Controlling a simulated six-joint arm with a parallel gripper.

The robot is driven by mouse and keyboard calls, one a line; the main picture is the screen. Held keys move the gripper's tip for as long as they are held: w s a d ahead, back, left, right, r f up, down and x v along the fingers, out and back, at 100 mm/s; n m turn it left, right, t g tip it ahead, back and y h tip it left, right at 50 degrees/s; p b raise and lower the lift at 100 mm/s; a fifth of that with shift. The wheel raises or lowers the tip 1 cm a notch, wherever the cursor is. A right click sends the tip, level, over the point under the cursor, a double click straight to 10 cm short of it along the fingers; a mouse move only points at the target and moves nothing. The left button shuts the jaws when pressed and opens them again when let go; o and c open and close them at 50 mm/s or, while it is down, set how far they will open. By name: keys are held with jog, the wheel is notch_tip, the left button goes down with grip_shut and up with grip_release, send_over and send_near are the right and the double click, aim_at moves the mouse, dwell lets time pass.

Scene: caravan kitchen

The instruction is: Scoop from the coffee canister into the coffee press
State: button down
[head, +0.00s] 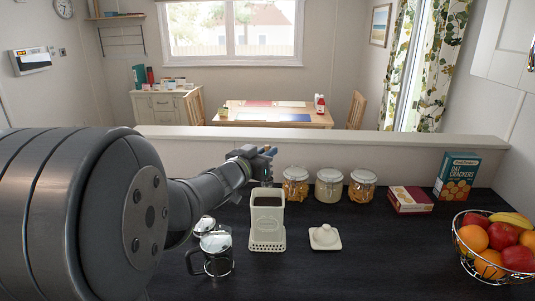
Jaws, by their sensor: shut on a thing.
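The coffee canister (267,226) is a tall cream box with a pierced lower edge. It stands open on the dark counter, with dark coffee showing at its top. Its likely lid (325,238), cream and square with a knob, lies to the right. The coffee press (217,266), glass with a dark handle, stands left of the canister, with a shiny round part (204,226) just behind it. My gripper (268,152) is above and behind the canister, apart from it. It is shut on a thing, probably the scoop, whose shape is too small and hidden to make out.
Several clip jars (329,187) stand along the low wall behind. A flat red-and-cream box (410,199) and an upright cracker box (457,176) are at right. A wire fruit basket (490,273) fills the right front corner. The counter's front middle is clear.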

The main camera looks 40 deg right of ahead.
jog(key=w+f+v, duration=0.1)
jog(key=w+v, duration=0.1)
jog(key=v, duration=0.7)
jog(key=w+a+v, duration=0.1)
jog(key=w+v, duration=0.1)
jog(key=v, duration=0.7)
jog(key=w+a+f+n+t, duration=0.1)
jog(key=w+f+n, duration=0.3)
jog(key=n, duration=0.5)
jog(key=w+a+f+n+t, duration=0.1)
jog(key=w+f+n, duration=0.3)
jog(key=f+n, duration=0.4)
jog(key=shift+a+n+h, duration=0.4)
jog(key=shift+a+n, duration=0.2)
jog(key=shift+a, duration=0.3)
jog(key=shift+t, duration=0.3)
jog(key=shift+r, duration=0.1)
